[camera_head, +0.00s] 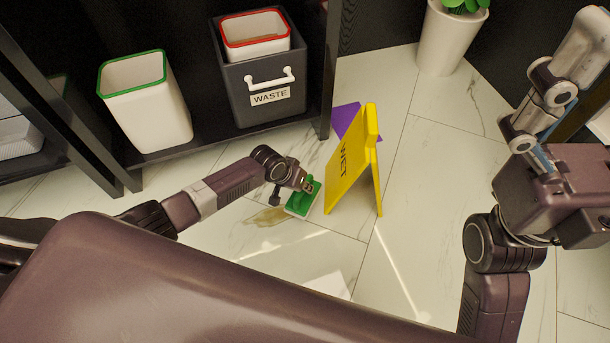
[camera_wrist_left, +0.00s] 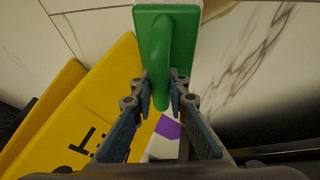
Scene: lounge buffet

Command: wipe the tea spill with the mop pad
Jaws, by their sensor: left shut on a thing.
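The mop pad (camera_head: 302,202) is a small green block with a pale underside, on or just above the floor. In the left wrist view its green back and raised handle (camera_wrist_left: 161,60) fill the top middle. My left gripper (camera_head: 309,186) is shut on the handle, with a finger on each side of it. The tea spill (camera_head: 264,219) is a brown patch on the pale tiles, just left of the pad; part of it may be hidden under the pad and arm. My right gripper (camera_head: 542,115) appears partly at the right, and its jaw state is unclear.
A yellow wet-floor sign (camera_head: 352,170) stands just right of the pad, with a purple piece (camera_head: 345,117) behind it. A grey waste bin (camera_head: 262,95) and a white green-rimmed bin (camera_head: 148,105) stand on a dark shelf. A potted plant (camera_head: 450,38) stands behind.

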